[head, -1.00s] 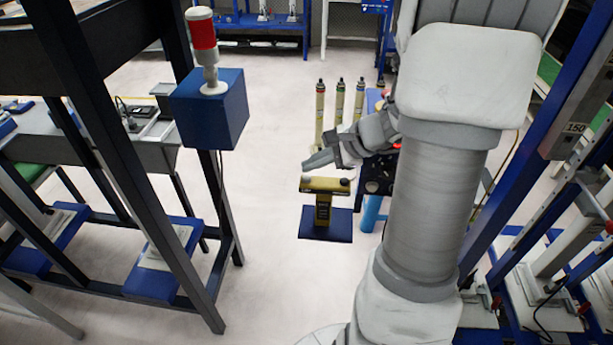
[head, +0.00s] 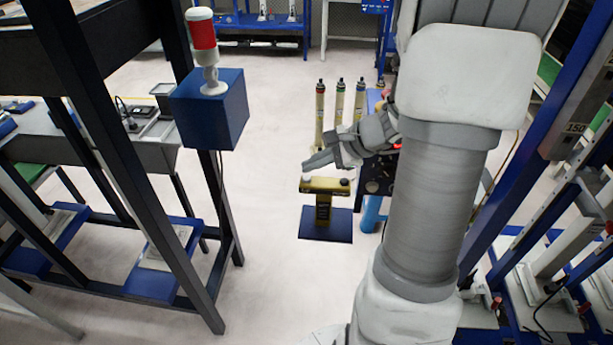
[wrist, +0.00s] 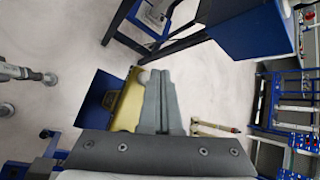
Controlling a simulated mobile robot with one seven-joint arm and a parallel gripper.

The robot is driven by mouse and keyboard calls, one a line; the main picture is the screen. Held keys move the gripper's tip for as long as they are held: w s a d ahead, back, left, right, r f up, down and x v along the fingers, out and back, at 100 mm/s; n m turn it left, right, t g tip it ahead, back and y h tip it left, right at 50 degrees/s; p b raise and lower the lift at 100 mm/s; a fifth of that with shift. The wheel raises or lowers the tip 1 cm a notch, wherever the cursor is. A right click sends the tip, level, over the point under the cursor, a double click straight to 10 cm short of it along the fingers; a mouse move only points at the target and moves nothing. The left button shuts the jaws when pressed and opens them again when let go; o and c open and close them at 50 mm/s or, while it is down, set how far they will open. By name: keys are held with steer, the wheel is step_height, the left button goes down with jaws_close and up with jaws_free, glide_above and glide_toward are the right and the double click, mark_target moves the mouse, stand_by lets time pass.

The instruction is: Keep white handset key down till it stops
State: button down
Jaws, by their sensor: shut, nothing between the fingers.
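The yellow handset (head: 324,186) stands on a dark blue plate (head: 340,228), with a dark key (head: 344,182) at the right end of its top. It also shows in the wrist view (wrist: 126,106), where its round white key (wrist: 143,77) sits close to the left of my fingertips. My gripper (head: 306,168) is shut and empty, its fingertips just above the handset's left end in the head view. In the wrist view the shut fingers (wrist: 161,73) cover part of the handset. I cannot tell whether they touch the white key.
A blue box with a red and white lamp (head: 203,40) is at the left, beside a dark frame (head: 100,120). Several yellowish cylinders (head: 340,100) stand behind my gripper. A blue post (head: 535,130) rises at the right. The floor left of the handset is clear.

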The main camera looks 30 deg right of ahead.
stand_by(0.4)
steer(key=shift+f+b, duration=0.45)
steer(key=shift+b, duration=0.15)
steer(key=shift+f+b, duration=0.5)
steer(key=shift+b, duration=0.05)
stand_by(1.5)
steer(key=shift+r+p, duration=0.7)
steer(key=shift+r, duration=0.25)
steer(key=shift+r, duration=0.1)
step_height(320, 180, up, 5)
steer(key=p, duration=0.3)
steer(key=shift+p, duration=0.3)
